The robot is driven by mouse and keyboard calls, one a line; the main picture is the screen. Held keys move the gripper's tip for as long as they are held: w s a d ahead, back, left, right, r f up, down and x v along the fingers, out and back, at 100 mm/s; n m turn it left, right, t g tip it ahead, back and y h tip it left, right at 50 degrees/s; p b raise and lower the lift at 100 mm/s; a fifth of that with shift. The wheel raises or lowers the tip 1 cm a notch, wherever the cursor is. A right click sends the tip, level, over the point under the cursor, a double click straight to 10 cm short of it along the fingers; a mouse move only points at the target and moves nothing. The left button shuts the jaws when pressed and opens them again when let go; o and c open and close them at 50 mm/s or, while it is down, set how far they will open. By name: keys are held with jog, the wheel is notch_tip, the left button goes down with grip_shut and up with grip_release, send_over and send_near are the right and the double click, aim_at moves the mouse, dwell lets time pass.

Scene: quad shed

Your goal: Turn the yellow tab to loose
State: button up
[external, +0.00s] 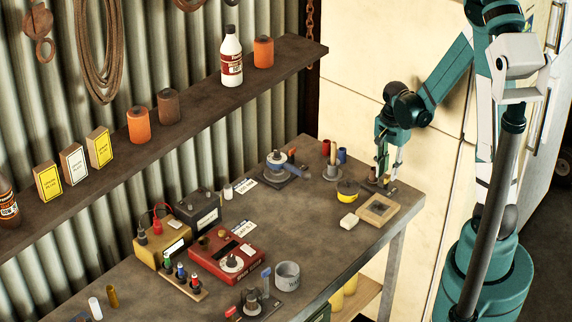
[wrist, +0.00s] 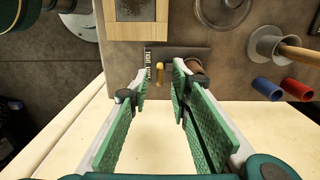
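The yellow tab (wrist: 159,73) is a small upright-looking piece on a dark plate (wrist: 205,53) near the bench edge in the wrist view. A white lettered label (wrist: 148,66) lies to its left; I cannot read it surely. My gripper (wrist: 160,82) is open, with its green-padded fingers apart, one on each side of the tab. I see no finger touching it, and the height gap is unclear. In the external view my gripper (external: 385,174) points down at the bench's far right corner, and the tab is hard to make out there.
A brown cylinder (wrist: 194,66) stands just right of the tab, close to the right finger. A wood-framed block (external: 380,208) and a yellow tin (external: 347,191) are nearby. Red (wrist: 297,89) and blue (wrist: 268,88) cylinders and a spool with a handle (wrist: 265,45) stand right. A pale wall lies beyond the edge.

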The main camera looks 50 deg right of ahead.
jog(key=shift+f, duration=0.75)
grip_shut()
